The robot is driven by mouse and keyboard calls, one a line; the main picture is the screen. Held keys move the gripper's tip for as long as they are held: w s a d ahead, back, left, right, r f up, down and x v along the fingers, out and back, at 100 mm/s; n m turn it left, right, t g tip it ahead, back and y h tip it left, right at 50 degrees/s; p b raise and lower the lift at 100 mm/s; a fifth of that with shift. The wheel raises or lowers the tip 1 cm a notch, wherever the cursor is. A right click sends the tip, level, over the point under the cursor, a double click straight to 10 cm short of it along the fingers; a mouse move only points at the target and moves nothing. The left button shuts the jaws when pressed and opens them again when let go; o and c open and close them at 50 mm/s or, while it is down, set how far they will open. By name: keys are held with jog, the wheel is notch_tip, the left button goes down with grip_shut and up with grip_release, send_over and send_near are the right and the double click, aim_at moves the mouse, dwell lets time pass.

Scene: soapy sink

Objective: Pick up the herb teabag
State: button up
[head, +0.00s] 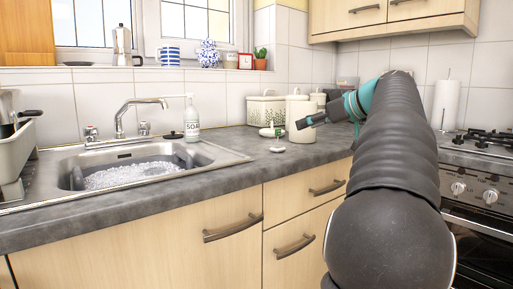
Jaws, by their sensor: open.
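A small white item with a green upper part, which looks like the herb teabag (278,149), sits on the grey worktop (225,187) right of the sink. It is too small to make out in detail. My gripper (305,121) is open and empty, reaching in from the right. Its fingers point left, above and a little right of the teabag, apart from it. They cross in front of a white canister (301,135).
A sink (220,156) with foamy water and a soap bottle (192,121) lie to the left. A white-and-green container (266,110) stands behind the teabag. A paper towel roll (446,104) and a hob (480,148) are at the right. The worktop front is clear.

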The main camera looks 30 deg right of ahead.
send_near(279, 134)
jog(key=x, duration=0.4)
jog(key=shift+a+r, duration=0.1)
jog(key=shift+a, duration=0.1)
jog(key=shift+d+p+x, duration=0.1)
jog(key=shift+p+x, duration=0.15)
jog(key=shift+x, duration=1.4)
jog(key=shift+d+p+x, duration=0.15)
jog(key=shift+p+x, duration=0.05)
jog(key=shift+x, duration=1.4)
jog(key=c, duration=0.8)
